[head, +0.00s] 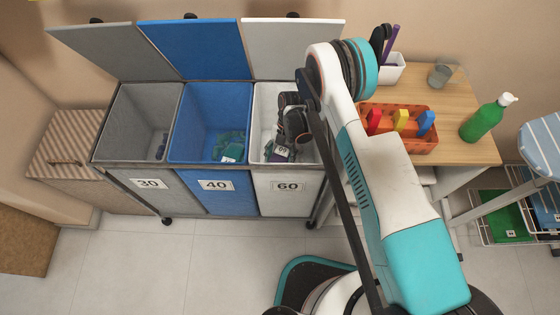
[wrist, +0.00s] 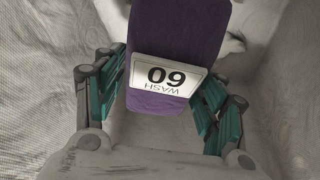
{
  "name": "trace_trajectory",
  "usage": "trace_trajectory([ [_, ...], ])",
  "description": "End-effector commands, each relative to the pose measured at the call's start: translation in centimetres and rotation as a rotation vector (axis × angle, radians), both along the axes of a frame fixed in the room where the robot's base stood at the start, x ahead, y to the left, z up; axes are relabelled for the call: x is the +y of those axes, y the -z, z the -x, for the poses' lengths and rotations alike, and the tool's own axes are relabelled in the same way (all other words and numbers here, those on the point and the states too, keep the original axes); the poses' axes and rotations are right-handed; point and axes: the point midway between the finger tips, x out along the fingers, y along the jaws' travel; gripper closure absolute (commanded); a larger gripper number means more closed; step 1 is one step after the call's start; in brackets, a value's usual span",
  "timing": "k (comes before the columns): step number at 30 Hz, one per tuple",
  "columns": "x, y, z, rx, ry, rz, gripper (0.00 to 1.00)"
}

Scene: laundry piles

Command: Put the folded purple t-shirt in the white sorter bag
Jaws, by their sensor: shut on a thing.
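The folded purple t-shirt (wrist: 177,35) fills the upper middle of the wrist view. It carries a white label (wrist: 165,75) reading "WASH 60", upside down there. My gripper (wrist: 163,100) is shut on the t-shirt, with teal finger pads on both sides of it. In the head view my gripper (head: 284,148) is inside the mouth of the white sorter bag (head: 287,190), marked 60. Its white lid (head: 292,47) is open. The t-shirt is mostly hidden by the arm in the head view. Pale cloth walls surround the gripper in the wrist view.
The blue bag (head: 213,125) marked 40 holds some clothing, and the grey bag (head: 140,120) marked 30 has a dark item inside. Both lids are open. A desk (head: 468,135) with an orange crate (head: 402,146) and green bottle (head: 483,122) stands right.

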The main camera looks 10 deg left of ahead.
Motion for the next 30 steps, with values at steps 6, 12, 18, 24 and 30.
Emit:
trace_trajectory([
  [6,0.0,2.5,0.0,0.000,0.001,0.000,0.67],
  [12,0.0,2.4,0.0,0.000,0.001,0.000,0.26],
  [18,0.0,2.4,0.0,0.000,0.001,-0.001,0.15],
  [24,0.0,2.3,0.0,-0.001,0.001,0.000,0.15],
  [30,-0.1,1.4,-0.4,0.000,0.001,-0.001,0.15],
])
